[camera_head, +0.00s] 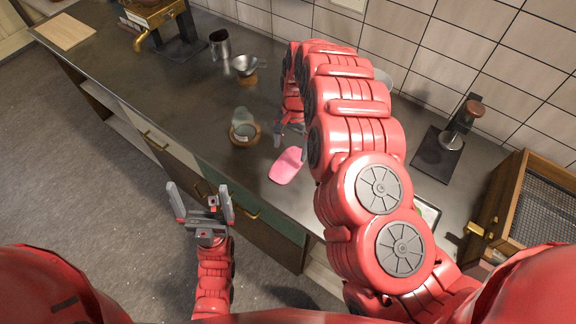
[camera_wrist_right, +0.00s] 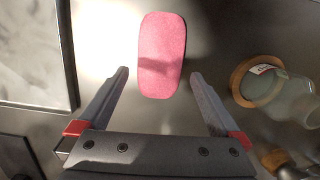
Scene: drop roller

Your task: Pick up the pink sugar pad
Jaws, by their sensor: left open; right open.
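The pink sugar pad (camera_head: 286,166) lies flat on the dark counter near its front edge in the head view. In the right wrist view the pad (camera_wrist_right: 162,54) is a rounded pink rectangle, ahead of and between the open fingers. My right gripper (camera_wrist_right: 160,84) is open and empty, with a shadow across the pad. In the head view my right arm reaches over the counter, and its gripper (camera_head: 284,134) is partly hidden beside the pad. My left gripper (camera_head: 203,197) is open and empty, in front of the counter over the floor side.
A glass vessel with a wooden collar (camera_head: 245,131) stands left of the pad; it also shows in the wrist view (camera_wrist_right: 258,82). A metal jug (camera_head: 220,44) and a dripper (camera_head: 245,66) stand farther back. A tamper stand (camera_head: 452,140) and a wooden crate (camera_head: 507,196) are at right.

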